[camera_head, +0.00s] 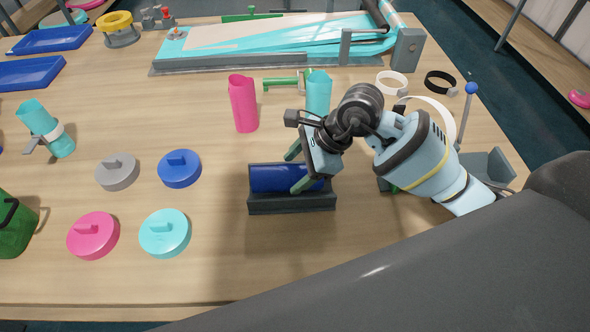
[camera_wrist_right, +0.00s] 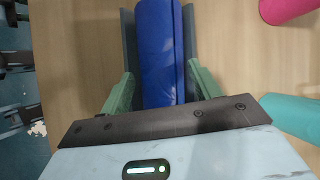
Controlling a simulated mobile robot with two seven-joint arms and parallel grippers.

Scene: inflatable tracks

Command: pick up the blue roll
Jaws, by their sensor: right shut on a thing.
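The blue roll (camera_head: 272,178) lies on its side in a dark grey cradle (camera_head: 291,202) at the middle of the table. My right gripper (camera_head: 299,168) reaches in from the right, its green fingers either side of the roll's right part, shut on it. In the right wrist view the blue roll (camera_wrist_right: 160,55) runs between the two fingers (camera_wrist_right: 160,90), with the cradle's walls (camera_wrist_right: 190,45) beside it. The roll's right end is partly hidden by the gripper in the head view. My left gripper is out of view.
A pink roll (camera_head: 243,104) and a cyan roll (camera_head: 318,92) stand upright behind the cradle. Several round lids, including a blue one (camera_head: 180,169), lie to the left. A cyan-covered track (camera_head: 280,38) spans the back. The table front is clear.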

